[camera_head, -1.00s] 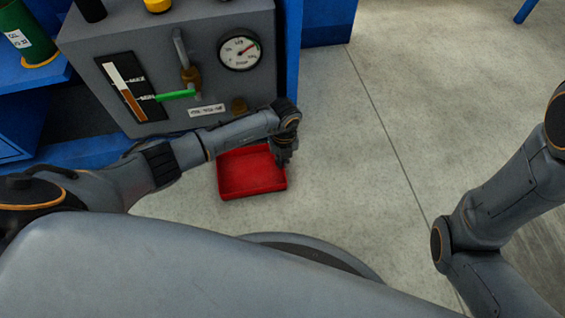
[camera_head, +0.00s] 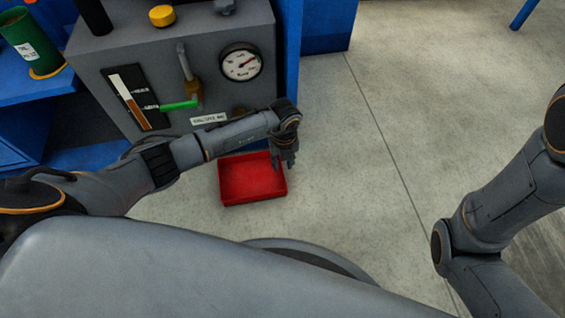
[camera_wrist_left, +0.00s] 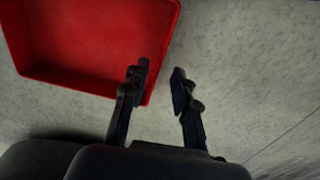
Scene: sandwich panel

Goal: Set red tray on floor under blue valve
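The red tray (camera_head: 250,181) is a shallow, empty, rectangular box. It lies flat on the floor in front of the grey panel, and it fills the upper left of the left wrist view (camera_wrist_left: 85,45). My left gripper (camera_head: 285,164) is at the tray's right edge. In the left wrist view its fingers (camera_wrist_left: 159,73) are apart with a gap between them. One finger overlaps the tray's edge in the picture and the other is over bare floor. I see no blue valve; the panel has a green-handled valve (camera_head: 180,105). My right gripper is out of view.
The grey panel box (camera_head: 215,90) has a round gauge (camera_head: 241,63) and a level indicator (camera_head: 135,97). A blue frame (camera_head: 327,25) stands behind it. A green cylinder (camera_head: 30,45) stands on the blue shelf at left. The floor right of the tray is clear.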

